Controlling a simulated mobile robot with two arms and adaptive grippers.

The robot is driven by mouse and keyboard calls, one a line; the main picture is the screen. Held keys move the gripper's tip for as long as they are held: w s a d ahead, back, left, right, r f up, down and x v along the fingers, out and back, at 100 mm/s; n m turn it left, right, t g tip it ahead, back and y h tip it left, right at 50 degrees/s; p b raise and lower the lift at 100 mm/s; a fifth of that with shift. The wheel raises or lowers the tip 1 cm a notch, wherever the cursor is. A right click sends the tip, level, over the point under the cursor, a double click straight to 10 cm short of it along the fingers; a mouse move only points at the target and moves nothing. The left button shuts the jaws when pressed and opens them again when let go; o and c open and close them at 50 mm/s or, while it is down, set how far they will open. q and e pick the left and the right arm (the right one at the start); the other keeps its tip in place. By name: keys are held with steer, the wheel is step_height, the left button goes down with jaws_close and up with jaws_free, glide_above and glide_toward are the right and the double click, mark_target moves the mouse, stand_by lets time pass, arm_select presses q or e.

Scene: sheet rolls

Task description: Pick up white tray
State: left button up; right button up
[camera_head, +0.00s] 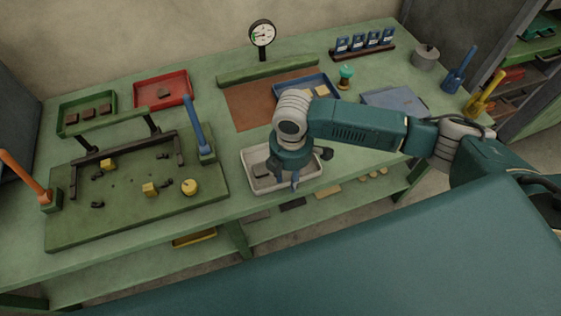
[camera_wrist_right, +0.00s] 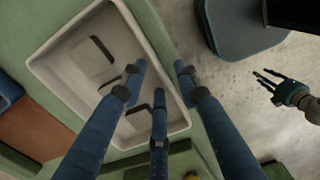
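The white tray (camera_head: 247,160) sits at the bench's front edge in the head view, partly hidden behind my right gripper (camera_head: 284,185). In the right wrist view the tray (camera_wrist_right: 45,72) fills the left half and holds a few flat grey pieces. My right gripper's (camera_wrist_right: 160,80) blue fingers are spread, with nothing between them clearly gripped. Two fingertips appear over the tray's inside and one beyond its long wall; contact cannot be told. My left gripper (camera_wrist_right: 262,83) shows small at the right of the wrist view, fingers apart and empty, away from the tray.
A green board (camera_head: 120,215) with yellow pieces and a blue-handled lever (camera_head: 195,125) stands left of the tray. A brown mat (camera_head: 250,112) and a blue tray (camera_head: 333,85) lie behind it. A shelf (camera_head: 270,228) runs below the bench. Bare floor shows beyond the front edge.

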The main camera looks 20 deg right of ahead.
steer(key=shift+c, duration=0.5)
jaws_close()
steer(key=shift+w+r, duration=0.1)
